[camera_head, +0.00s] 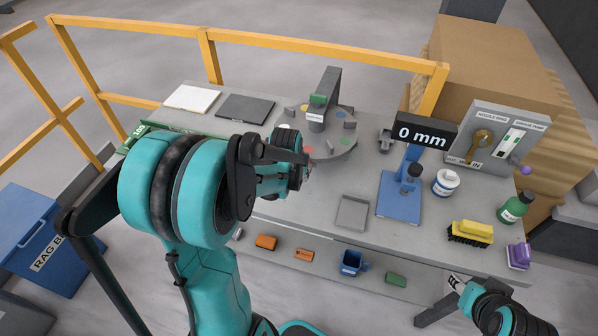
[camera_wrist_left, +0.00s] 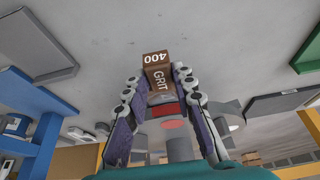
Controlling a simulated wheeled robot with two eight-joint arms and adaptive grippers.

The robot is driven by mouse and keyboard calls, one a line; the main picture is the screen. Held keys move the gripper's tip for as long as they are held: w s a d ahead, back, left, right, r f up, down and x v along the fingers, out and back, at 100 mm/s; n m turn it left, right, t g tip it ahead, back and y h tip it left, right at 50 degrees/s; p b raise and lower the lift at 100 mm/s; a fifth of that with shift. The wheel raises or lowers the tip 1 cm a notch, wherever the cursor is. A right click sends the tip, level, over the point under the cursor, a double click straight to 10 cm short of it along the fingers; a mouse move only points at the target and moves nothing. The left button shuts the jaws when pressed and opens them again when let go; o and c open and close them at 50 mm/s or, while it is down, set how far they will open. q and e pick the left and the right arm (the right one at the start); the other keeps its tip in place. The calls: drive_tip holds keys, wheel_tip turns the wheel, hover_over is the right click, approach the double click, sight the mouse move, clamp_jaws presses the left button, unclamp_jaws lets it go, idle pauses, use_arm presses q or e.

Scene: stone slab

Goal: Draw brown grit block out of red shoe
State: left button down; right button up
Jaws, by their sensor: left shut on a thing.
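The brown grit block (camera_wrist_left: 157,70), marked "400" and "GRIT", is between the two fingers of my left gripper (camera_wrist_left: 158,84) in the left wrist view. The gripper is shut on it. A red part (camera_wrist_left: 166,109), seemingly the red shoe, shows just beyond the block near a pink-red disc; I cannot tell whether block and red part touch. In the head view my left gripper (camera_head: 304,163) is over the near edge of the round grey turntable (camera_head: 340,148), and my own arm hides the block. My right gripper (camera_head: 457,284) is low at the bench's front right; its opening is unclear.
A grey tray (camera_head: 352,213) lies mid-bench. Small blocks and a blue cup (camera_head: 351,263) line the front.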

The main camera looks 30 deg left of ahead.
use_arm(q)
drive_tip(key=shift+s, duration=0.1)
drive_tip(key=c, duration=1.2)
unclamp_jaws()
drive_tip(key=v, duration=1.2)
drive_tip(key=s+d+f+m+t, duration=0.1)
drive_tip(key=s+d, duration=0.2)
drive_tip(key=d, duration=0.1)
drive_tip(key=s+d+t+b, duration=0.1)
drive_tip(key=s+d, duration=0.3)
drive_tip(key=d, duration=0.1)
drive_tip(key=s+d+f+m+t+h+b, duration=0.1)
drive_tip(key=s+d, duration=0.2)
drive_tip(key=d, duration=0.1)
drive_tip(key=shift+s+d+f+m, duration=0.25)
drive_tip(key=shift+f+m, duration=0.05)
